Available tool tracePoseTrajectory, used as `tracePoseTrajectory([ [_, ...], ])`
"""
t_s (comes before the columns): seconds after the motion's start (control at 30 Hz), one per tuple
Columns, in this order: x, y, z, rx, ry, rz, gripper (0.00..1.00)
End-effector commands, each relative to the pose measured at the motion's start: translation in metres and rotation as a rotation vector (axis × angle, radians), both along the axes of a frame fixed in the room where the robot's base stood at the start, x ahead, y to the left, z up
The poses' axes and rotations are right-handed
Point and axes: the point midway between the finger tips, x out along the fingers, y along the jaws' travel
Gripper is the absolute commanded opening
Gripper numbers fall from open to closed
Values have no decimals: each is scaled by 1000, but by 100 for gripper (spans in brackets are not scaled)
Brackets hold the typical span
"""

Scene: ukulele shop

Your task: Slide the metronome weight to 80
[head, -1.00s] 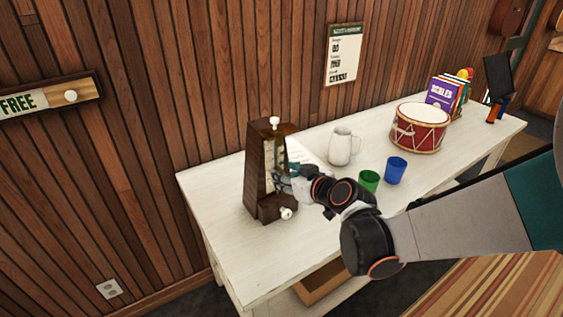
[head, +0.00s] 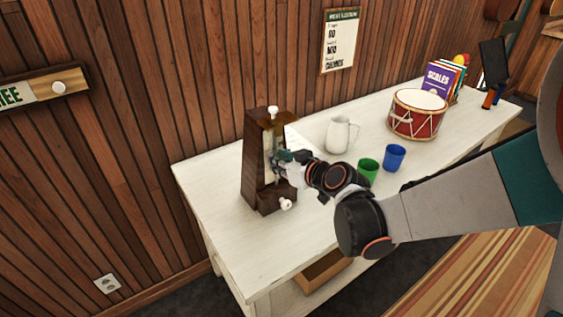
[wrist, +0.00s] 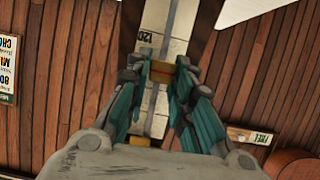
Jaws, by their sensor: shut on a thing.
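The dark wooden metronome (head: 253,174) stands upright at the near left end of the white table, with a white knob on top and another low on its front. My gripper (head: 281,160) is at its front face and partly hides the scale. Other numbers are hidden or unreadable.
On the white table (head: 222,196), a white pitcher (head: 339,135), green cup (head: 368,167) and blue cup (head: 395,156) stand right of the metronome, close to my arm. A red drum (head: 416,115) and books (head: 440,80) are farther back. The table's near left corner is clear.

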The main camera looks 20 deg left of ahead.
Motion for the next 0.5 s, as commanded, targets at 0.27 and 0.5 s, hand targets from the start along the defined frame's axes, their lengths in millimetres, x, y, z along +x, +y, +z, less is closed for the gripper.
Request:
tracePoseTrajectory([
  [0.27, -1, 0, 27, 0, 0, 0, 0],
  [0.5, -1, 0, 25, 0, 0, 0, 26],
])
